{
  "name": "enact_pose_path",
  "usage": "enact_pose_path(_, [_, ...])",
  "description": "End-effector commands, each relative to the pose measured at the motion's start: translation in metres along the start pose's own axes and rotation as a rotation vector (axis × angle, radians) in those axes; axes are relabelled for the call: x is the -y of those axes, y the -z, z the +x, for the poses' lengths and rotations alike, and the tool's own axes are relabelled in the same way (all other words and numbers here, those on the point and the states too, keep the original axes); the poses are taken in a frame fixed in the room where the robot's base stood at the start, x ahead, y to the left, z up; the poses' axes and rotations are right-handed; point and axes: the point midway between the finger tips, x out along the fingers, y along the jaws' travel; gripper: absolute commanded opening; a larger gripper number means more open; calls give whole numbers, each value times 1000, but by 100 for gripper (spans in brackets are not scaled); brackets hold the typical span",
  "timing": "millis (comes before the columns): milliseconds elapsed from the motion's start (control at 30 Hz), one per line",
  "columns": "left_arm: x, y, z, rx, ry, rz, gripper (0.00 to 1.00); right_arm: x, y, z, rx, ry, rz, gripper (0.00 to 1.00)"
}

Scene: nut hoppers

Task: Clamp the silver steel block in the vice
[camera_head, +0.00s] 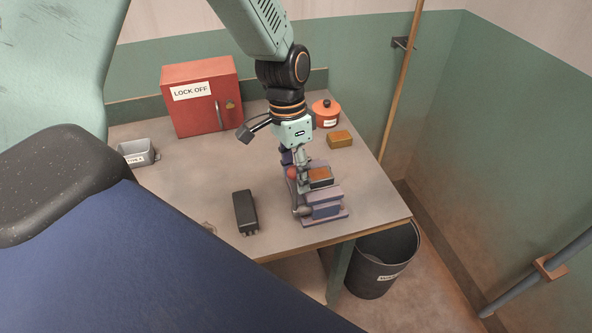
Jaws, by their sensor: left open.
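The vice (325,211), purple-grey, stands near the front right of the bench. A block (320,177) with a brownish top and grey side sits between its jaws. I cannot tell for sure that it is the silver steel block, nor whether the jaws touch it. A red knob (291,172) shows at the vice's left side. My left gripper (301,178) comes down from above, open, at the left side of the vice close to the knob and block. It hides part of the vice. My right gripper is not in view.
A brass-coloured block (340,140) and a red-orange pot (326,113) stand behind the vice. A red LOCK OFF box (201,97) is at the back, a grey tray (138,153) at left. A black device (245,212) lies left of the vice. A bin (378,262) stands below the bench.

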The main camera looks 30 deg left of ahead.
Motion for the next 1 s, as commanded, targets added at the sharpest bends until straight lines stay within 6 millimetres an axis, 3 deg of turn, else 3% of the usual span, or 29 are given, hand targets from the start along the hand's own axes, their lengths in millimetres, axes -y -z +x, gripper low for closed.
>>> enact_pose_path(67, [0,0,0,0,0,0,52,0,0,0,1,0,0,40])
enact_pose_path(667, [0,1,0,-1,1,0,1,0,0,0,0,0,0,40])
enact_pose_path(1000, [0,0,-1,2,-1,1,0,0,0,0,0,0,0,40])
